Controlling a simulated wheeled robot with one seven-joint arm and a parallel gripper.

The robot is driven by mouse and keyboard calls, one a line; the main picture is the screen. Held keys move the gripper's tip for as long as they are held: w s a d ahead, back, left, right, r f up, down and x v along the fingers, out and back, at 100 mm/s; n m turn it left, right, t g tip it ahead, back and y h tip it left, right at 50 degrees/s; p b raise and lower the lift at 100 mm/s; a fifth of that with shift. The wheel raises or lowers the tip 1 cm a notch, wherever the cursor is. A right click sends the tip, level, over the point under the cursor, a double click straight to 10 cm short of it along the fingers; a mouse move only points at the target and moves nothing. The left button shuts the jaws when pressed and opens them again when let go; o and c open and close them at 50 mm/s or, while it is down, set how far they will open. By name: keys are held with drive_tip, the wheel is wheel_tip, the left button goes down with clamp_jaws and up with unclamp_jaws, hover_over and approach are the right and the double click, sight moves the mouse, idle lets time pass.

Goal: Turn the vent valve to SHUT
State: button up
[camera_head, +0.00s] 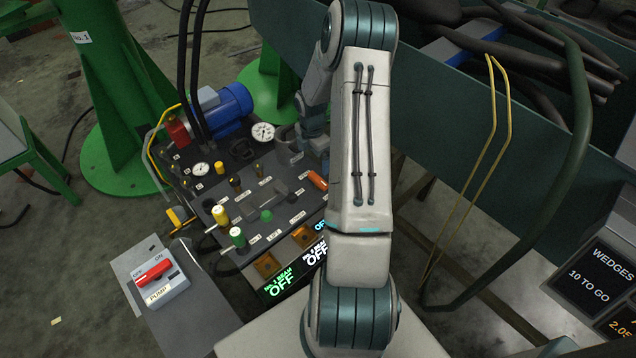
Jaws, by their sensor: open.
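The control panel (250,215) sits left of my arm, with several valves and knobs. A yellow-topped knob (220,215), a green-topped knob (238,236) and an orange handle (317,180) stand on it. The small labels are too small to read, so I cannot tell which part is the vent valve or how it is set. My gripper (290,160) is small, dark and partly hidden behind my arm, over the back right of the panel. It looks open, and I see nothing held in it.
A red PUMP switch (155,271) is at the front left. A blue motor (229,107) and pressure gauges (263,132) stand behind the panel, with black hoses rising there. Lit displays (284,287) read OFF. A green trough wall (440,130) and yellow rods (495,110) are at right.

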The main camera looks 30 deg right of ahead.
sight(318, 178)
drive_tip(key=shift+n, duration=0.4)
drive_tip(key=f, duration=0.1)
drive_tip(key=d+f, duration=0.1)
drive_tip(key=f, duration=0.2)
drive_tip(key=shift+s+d+b, duration=0.15)
drive_tip(key=shift+d+b, duration=0.1)
drive_tip(key=shift+b, duration=0.1)
wheel_tip(318, 178, down, 7)
drive_tip(key=shift+r+b, duration=0.1)
drive_tip(key=shift+b, duration=0.75)
drive_tip(key=c, duration=1)
